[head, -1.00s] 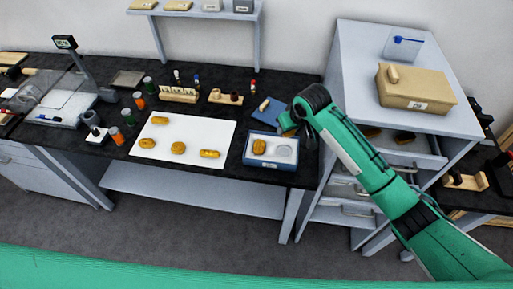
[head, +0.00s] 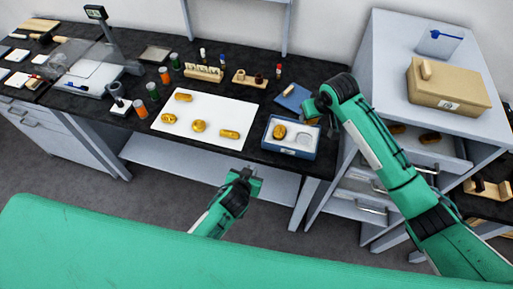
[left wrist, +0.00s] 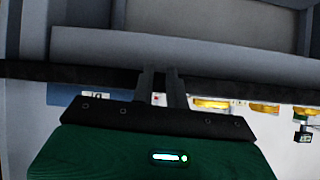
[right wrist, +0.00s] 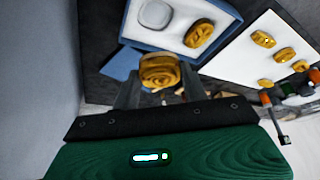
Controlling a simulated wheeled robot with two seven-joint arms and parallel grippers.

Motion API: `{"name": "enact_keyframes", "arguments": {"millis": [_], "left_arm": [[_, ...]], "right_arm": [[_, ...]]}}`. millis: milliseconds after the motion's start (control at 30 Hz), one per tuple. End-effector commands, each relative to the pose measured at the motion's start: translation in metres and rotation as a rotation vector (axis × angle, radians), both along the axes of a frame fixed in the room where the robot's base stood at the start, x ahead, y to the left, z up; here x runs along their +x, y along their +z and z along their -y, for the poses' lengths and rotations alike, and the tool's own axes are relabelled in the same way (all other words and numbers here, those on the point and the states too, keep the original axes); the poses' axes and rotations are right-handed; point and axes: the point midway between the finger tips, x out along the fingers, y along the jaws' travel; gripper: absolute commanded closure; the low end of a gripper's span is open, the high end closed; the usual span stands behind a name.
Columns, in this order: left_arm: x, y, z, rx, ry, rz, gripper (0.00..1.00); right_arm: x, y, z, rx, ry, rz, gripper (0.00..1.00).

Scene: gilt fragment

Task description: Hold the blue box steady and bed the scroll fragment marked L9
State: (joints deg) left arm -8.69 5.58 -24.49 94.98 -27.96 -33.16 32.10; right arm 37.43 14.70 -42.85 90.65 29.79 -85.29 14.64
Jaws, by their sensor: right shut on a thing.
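The blue box (head: 290,151) stands near the table's front edge, a gold fragment (head: 279,132) in its left part and a pale empty recess (head: 303,139) in its right. My right gripper (head: 312,117) is at the box's back right corner. In the right wrist view it is shut on a gold, rolled scroll fragment (right wrist: 160,71), apart from the recess (right wrist: 157,14). I cannot read any L9 mark. My left gripper (head: 252,178) is in front of the table, below and left of the box. In the left wrist view its fingers (left wrist: 160,75) show a narrow empty gap.
A white sheet (head: 215,111) with several gold fragments lies left of the box. A blue lid-like panel (head: 293,96) lies behind it. A drawer cabinet (head: 388,65) with open drawers stands at right. The table's front edge lies near my left gripper.

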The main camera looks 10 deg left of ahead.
Motion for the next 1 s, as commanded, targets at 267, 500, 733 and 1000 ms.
{"name": "enact_keyframes", "arguments": {"millis": [267,500,733,1000], "left_arm": [[0.021,0.098,0.015,-0.065,0.034,0.159,0.85],[0.031,0.112,0.018,-0.077,0.041,0.186,0.85],[0.067,0.097,0.021,-0.075,0.040,0.186,0.85],[0.110,0.079,0.026,-0.075,0.040,0.185,0.85]], "right_arm": [[0.000,0.000,0.000,0.000,0.000,0.000,0.78],[0.000,0.000,0.000,0.000,0.000,0.000,0.78],[0.000,0.000,0.000,0.000,0.000,0.000,0.78],[0.000,0.000,0.000,0.000,0.000,0.000,0.78]]}}
